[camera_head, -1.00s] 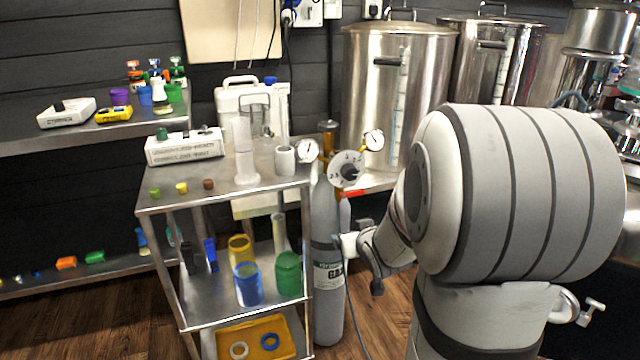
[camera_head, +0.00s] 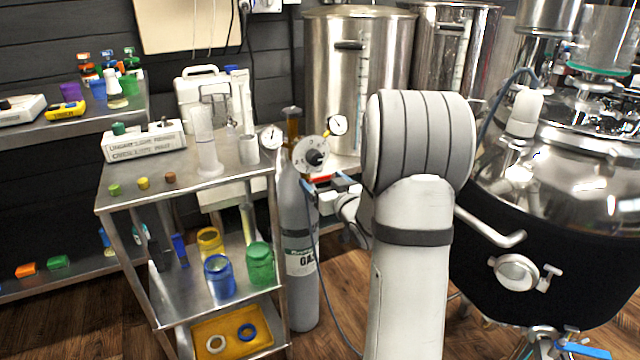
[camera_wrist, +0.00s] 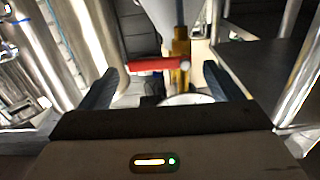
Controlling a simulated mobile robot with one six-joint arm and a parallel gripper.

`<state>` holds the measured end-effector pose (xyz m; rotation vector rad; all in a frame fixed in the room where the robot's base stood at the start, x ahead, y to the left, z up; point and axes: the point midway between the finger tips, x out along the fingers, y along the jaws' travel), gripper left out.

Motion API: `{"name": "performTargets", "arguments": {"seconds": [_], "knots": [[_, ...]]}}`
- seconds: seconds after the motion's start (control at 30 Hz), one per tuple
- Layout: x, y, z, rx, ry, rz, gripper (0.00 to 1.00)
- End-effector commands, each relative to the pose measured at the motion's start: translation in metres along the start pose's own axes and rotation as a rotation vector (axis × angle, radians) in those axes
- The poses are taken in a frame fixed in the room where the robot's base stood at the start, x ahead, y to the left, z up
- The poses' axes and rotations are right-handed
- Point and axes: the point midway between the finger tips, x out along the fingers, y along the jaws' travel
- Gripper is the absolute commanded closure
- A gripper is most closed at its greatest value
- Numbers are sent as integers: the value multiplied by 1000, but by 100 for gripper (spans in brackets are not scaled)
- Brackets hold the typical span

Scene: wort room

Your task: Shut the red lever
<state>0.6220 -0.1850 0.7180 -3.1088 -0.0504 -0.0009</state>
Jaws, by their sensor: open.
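The red lever (camera_wrist: 155,64) lies across the gap between my fingertips in the wrist view, with its right end at a brass fitting (camera_wrist: 181,62). In the head view a small piece of the red lever (camera_head: 321,179) shows below the round regulator (camera_head: 314,156) on the grey gas cylinder (camera_head: 300,250). My gripper (camera_wrist: 161,70) is open, its two dark blue fingers on either side of the lever, with nothing held. I cannot tell whether a finger touches the lever. In the head view my gripper (camera_head: 326,184) is partly hidden by my arm.
A metal trolley (camera_head: 112,203) with jars and labware stands close left of the cylinder. Steel pots (camera_head: 340,85) stand behind. A large dark-jacketed steel vessel (camera_head: 555,260) is at the right. A hose hangs beside the cylinder, and wooden floor shows in front.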

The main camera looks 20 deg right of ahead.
Motion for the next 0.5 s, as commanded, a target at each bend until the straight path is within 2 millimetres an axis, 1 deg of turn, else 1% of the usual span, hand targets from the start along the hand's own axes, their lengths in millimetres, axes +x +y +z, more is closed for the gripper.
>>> {"name": "performTargets", "arguments": {"seconds": [0.03,0.13,0.4,0.5], "knots": [[5,-1,2,0,-1,-1,15],[11,0,1,1,-1,0,15],[13,-1,0,2,-1,0,15],[13,-1,0,1,-1,0,22]]}}
